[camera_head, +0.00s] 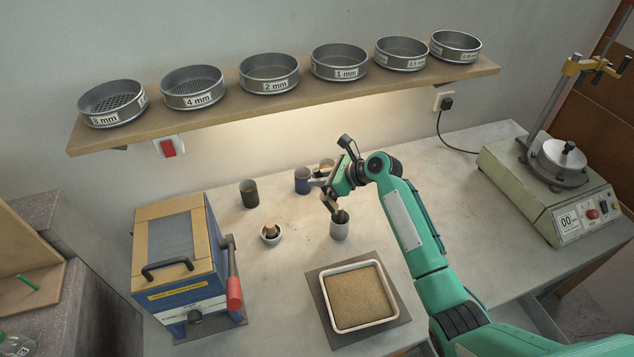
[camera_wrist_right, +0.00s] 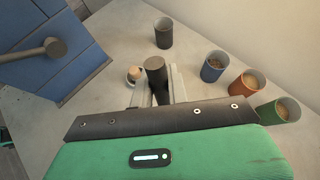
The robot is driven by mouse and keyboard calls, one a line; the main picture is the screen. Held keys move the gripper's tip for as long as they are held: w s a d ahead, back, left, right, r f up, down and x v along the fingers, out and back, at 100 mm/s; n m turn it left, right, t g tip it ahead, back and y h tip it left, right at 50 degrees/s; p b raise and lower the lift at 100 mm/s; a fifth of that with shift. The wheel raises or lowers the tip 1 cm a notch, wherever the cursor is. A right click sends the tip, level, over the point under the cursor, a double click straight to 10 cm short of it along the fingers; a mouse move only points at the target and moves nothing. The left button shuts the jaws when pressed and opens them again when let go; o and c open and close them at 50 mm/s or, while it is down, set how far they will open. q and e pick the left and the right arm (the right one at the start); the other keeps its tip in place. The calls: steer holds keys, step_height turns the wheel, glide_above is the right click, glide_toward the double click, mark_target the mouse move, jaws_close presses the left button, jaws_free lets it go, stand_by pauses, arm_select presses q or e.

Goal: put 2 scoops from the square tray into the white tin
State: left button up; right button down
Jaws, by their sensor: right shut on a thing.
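The square tray (camera_head: 326,309) is white-rimmed and full of brown granular material, on a dark mat at the front. In the right wrist view a dark round piece, apparently the scoop (camera_wrist_right: 156,72), sits between the fingers. The tin's inside is hidden. My left gripper is not in view.
A mortar with pestle (camera_head: 270,233), a dark tin (camera_head: 249,193) and a blue tin (camera_head: 302,181) stand left of the gripper. Orange (camera_wrist_right: 247,84) and green (camera_wrist_right: 281,111) tins stand nearby.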

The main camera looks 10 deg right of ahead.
steer(key=shift+d, duration=0.1)
steer(key=shift+s+d+y+b, duration=0.3)
steer(key=shift+d+y+b, duration=0.25)
steer(key=shift+d+y, duration=0.05)
steer(key=shift+s+d+f+t+y+b, duration=0.1)
steer(key=shift+s+d+t+y+b, duration=0.1)
steer(key=shift+d+t+y+b, duration=0.35)
steer(key=s+d+f+m+t+y+b, duration=0.1)
steer(key=d+y+b, duration=0.6)
steer(key=b, duration=0.7)
steer(key=s+d+m+t, duration=0.1)
steer(key=s+d+t, duration=0.1)
steer(key=t, duration=0.1)
steer(key=shift+d+f+m+t+y, duration=0.25)
steer(key=shift+f+m+t+y, duration=0.05)
steer(key=shift+t+y, duration=0.05)
stand_by(0.9)
steer(key=shift+s, duration=0.1)
